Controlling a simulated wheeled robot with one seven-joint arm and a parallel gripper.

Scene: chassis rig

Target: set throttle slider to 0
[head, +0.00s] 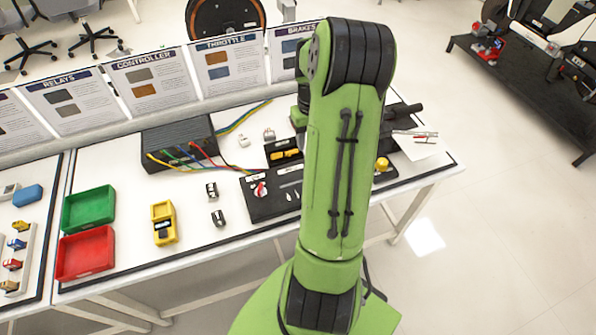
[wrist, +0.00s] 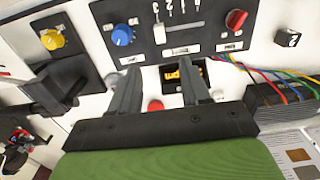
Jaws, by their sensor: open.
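The throttle slider shows in the wrist view as a small white handle (wrist: 159,32) at the left end of a pale slot (wrist: 186,24) on a black panel. Small scale marks and digits stand above the slot, too small to read surely. In the head view the panel (head: 262,209) is partly hidden behind my green arm, and the handle cannot be made out clearly. My gripper (wrist: 158,66) is open and empty in the wrist view, its fingers apart, below the slider in the picture. I see no contact with the handle. In the head view my gripper is hidden.
A blue knob (wrist: 122,35) and a red knob (wrist: 236,19) flank the slider; a yellow knob (wrist: 52,40) is farther left. Coloured cables run from a black box (head: 180,142). Green (head: 88,209) and red trays (head: 85,254) stand left.

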